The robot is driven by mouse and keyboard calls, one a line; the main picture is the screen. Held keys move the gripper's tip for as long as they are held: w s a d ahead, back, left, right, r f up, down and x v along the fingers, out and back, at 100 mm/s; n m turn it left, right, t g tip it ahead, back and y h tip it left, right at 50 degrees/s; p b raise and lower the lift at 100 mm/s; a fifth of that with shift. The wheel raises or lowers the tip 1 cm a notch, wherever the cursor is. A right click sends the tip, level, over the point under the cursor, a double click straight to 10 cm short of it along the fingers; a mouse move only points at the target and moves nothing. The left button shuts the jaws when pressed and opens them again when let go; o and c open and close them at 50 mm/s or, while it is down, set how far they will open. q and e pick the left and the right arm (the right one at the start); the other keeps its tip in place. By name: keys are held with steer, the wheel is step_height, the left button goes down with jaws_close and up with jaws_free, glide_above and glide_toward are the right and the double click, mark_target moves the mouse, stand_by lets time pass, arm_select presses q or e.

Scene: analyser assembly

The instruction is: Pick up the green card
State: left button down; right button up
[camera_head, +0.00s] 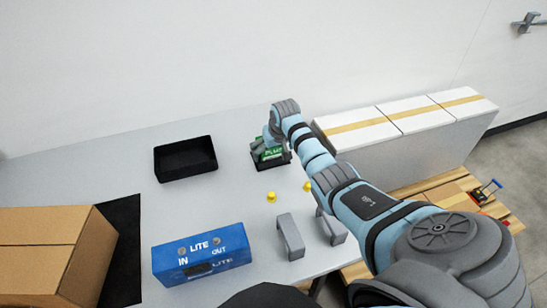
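The green card (273,153) with white lettering is near the middle of the table, at a small black holder (271,165). My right arm reaches in from the lower right, and its wrist is bent down over the card. My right gripper (259,146) is at the card's upper left side and partly covers it. The fingers are small and mostly hidden, so I cannot tell whether they touch or grip the card. My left gripper is not in view.
A blue LITE box (201,258) stands at the front, with grey brackets (290,236) and small yellow pieces (271,197) to its right. An empty black tray (185,159) is left of the card. A cardboard box (45,255) is at left, white boxes (410,123) at right.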

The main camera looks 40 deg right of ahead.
steer(key=c, duration=0.8)
steer(key=shift+r, duration=0.1)
